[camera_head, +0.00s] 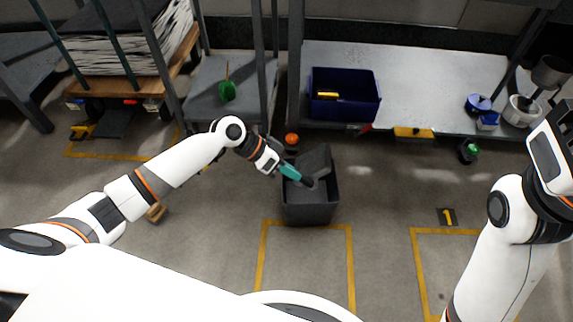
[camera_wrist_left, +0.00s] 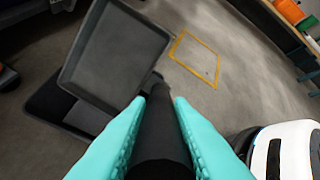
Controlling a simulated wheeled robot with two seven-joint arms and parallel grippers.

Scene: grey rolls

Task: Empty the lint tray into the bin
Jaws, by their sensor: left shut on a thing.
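My left gripper (camera_head: 298,175) is shut on the dark handle of the grey lint tray (camera_head: 315,161). In the left wrist view the teal fingers (camera_wrist_left: 157,115) close on both sides of the black handle (camera_wrist_left: 160,133). There the tray (camera_wrist_left: 114,55) extends beyond the fingertips, its rimmed, plain grey face in view and no lint visible on it. The dark grey bin (camera_head: 309,214) stands on the floor; the tray is over its opening and looks tilted. The bin also shows partly behind the tray in the left wrist view (camera_wrist_left: 42,112). The bin's contents are mostly hidden. My right gripper's fingers are out of view.
A grey bench (camera_head: 430,85) with a blue crate (camera_head: 345,108) stands behind the bin. An orange round object (camera_head: 291,139) is near the bin's back left. Yellow floor lines (camera_head: 352,268) mark clear floor in front.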

